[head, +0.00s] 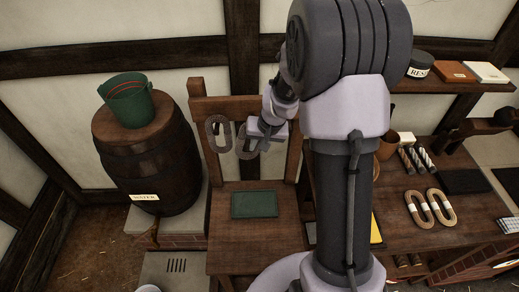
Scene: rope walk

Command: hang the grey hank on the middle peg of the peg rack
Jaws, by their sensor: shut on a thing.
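The peg rack (240,105) is a dark wooden frame with a cross board, standing upright behind a wooden seat-like base. One grey looped hank (217,134) hangs at its left side. A second grey hank (244,146) is at my gripper (252,128), in front of the middle of the rack. My gripper is shut on this hank. The pegs are too small or hidden to make out, and I cannot tell whether the held hank touches the middle one. My arm hides the rack's right part.
A green pad (255,204) lies on the wooden base. A barrel (150,150) with a green bucket (128,100) stands left. The right bench (460,215) carries two tan hanks (431,207) and several rope pieces.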

